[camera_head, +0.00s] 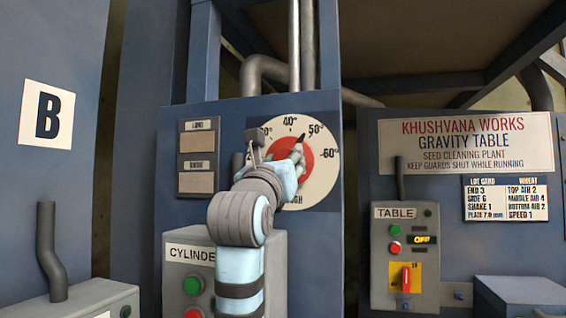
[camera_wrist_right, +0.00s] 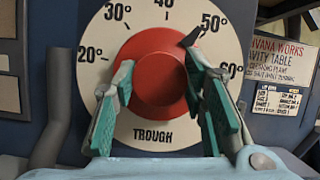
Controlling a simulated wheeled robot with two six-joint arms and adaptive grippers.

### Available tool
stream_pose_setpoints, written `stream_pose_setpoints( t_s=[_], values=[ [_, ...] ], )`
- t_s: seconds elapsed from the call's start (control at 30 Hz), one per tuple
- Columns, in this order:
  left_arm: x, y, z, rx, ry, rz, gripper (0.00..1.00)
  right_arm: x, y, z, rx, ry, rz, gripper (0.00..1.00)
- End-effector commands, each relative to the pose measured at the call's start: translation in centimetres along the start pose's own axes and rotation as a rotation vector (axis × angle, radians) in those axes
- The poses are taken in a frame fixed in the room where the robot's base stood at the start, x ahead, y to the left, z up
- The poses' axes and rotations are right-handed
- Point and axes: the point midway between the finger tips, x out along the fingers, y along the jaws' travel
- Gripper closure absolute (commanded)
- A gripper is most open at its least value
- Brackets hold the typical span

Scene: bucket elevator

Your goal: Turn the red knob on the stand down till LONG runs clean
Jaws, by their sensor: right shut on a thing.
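The red knob (camera_head: 291,157) sits in the middle of a white round dial (camera_head: 320,178) on the blue stand (camera_head: 229,113). In the right wrist view the knob (camera_wrist_right: 160,79) fills the middle, and the dial (camera_wrist_right: 128,131) reads TROUGH. Its dark pointer (camera_wrist_right: 191,37) points just short of the 50° mark. My right gripper (camera_wrist_right: 161,88) is shut on the knob, one finger on each side. In the head view my right gripper (camera_head: 287,163) partly covers knob and dial. A window (camera_head: 198,142) with a small label, seemingly LONG, shows brown; the window below (camera_head: 196,182) looks paler. My left gripper is out of view.
A grey CYLINDER box (camera_head: 190,256) with green and red buttons stands low behind my arm. At right is a TABLE switch box (camera_head: 430,258) with a red handle, below a GRAVITY TABLE sign (camera_head: 466,144). A grey pipe (camera_head: 49,252) rises at left.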

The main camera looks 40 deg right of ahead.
Motion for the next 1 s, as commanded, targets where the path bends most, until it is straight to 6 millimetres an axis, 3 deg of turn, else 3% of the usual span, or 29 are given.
stream_pose_setpoints(
  t_s=[0.6,1.0],
  values=[
    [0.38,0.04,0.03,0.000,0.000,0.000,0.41,0.02,-0.12,-0.01,-0.416,0.001,0.172,0.89],
    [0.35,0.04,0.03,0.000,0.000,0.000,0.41,0.00,-0.05,-0.05,-0.520,0.001,0.217,0.89]
  ],
)
